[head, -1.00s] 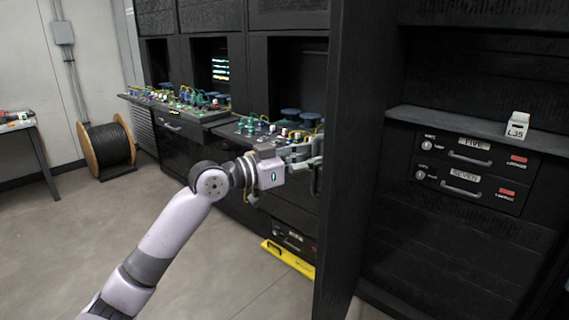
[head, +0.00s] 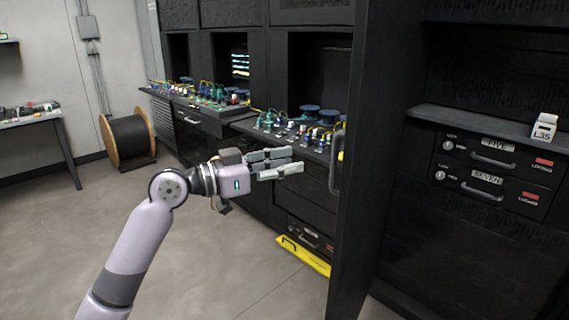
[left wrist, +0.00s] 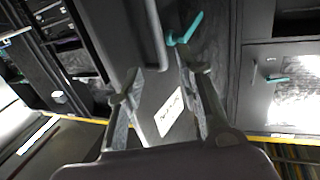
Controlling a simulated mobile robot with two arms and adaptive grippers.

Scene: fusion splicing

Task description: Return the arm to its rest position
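My left arm (head: 142,238) reaches in from the lower left in the head view. Its gripper (head: 300,160) points right, in front of the dark console and left of a tall dark door's handle (head: 336,165). It appears clear of the handle. In the left wrist view the two fingers of the gripper (left wrist: 162,95) stand apart with nothing held between them. A white label (left wrist: 168,112) on a dark surface shows beyond the gap. My right gripper is not in view.
The tall dark door (head: 372,150) stands close on the right. Console shelves (head: 205,108) with colourful small parts lie behind the arm. A yellow object (head: 303,256) lies at the cabinet base. A cable spool (head: 131,138) stands by the wall. The floor (head: 225,265) around the arm is mostly clear.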

